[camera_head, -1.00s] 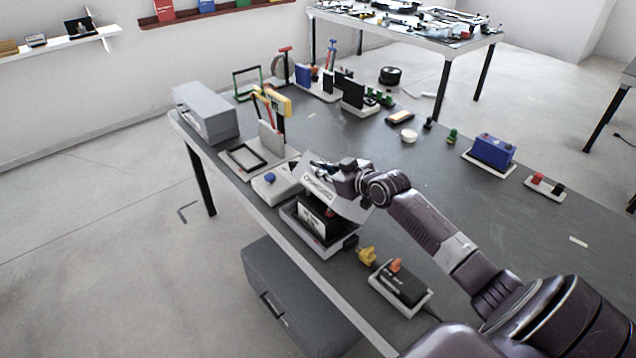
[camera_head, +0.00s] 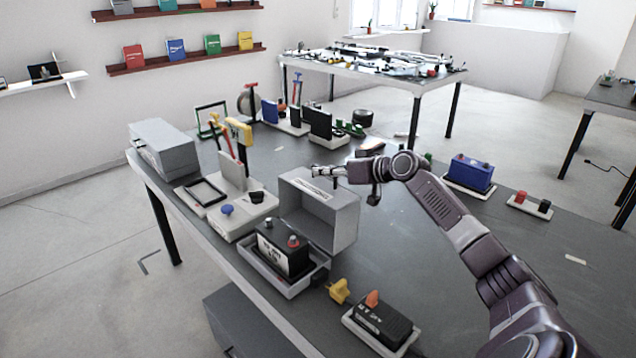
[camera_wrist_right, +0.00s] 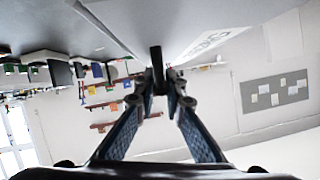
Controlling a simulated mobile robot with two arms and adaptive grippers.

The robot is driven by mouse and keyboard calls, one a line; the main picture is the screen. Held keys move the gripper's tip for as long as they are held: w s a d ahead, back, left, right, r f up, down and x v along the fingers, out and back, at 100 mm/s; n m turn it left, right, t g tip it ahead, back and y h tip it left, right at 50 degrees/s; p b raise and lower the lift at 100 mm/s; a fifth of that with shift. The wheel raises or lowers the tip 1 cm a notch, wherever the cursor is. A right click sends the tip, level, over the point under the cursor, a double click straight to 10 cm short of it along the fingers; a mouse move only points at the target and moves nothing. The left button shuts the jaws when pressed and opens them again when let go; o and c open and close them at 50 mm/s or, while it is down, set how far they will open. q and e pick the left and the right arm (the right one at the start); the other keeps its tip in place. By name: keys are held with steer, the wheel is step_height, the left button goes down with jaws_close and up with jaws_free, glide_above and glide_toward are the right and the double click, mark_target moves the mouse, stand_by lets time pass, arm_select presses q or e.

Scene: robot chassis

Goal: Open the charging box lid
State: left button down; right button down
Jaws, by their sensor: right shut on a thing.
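The charging box is a grey tray (camera_head: 283,284) on the table with a black battery (camera_head: 281,252) with a red terminal inside. My right gripper (camera_head: 328,171) is at the top edge of the lid. In the right wrist view my right gripper (camera_wrist_right: 160,84) is shut on a small dark handle (camera_wrist_right: 157,62) next to the pale lid face (camera_wrist_right: 205,30) with printed lettering. My left gripper does not show.
A black charger (camera_head: 381,325) and yellow plug (camera_head: 340,290) lie to the right of the tray. A white block with a blue knob (camera_head: 228,209) stands to its left. A blue battery (camera_head: 470,173) is farther right.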

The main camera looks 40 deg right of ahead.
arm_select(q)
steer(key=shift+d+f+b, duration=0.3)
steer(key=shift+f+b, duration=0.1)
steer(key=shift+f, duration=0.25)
arm_select(e)
steer(key=shift+d+f+m, duration=0.3)
steer(key=shift+d+f, duration=0.15)
steer(key=shift+d, duration=0.2)
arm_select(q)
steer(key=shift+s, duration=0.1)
arm_select(e)
steer(key=c, duration=2.3)
jaws_free()
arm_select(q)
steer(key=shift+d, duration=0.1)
arm_select(e)
steer(key=shift+s+d+r, duration=0.15)
steer(key=shift+s+r, duration=0.05)
steer(key=shift+s, duration=0.4)
steer(key=v, duration=1)
steer(key=shift+s+d, duration=0.2)
steer(key=shift+s, duration=0.1)
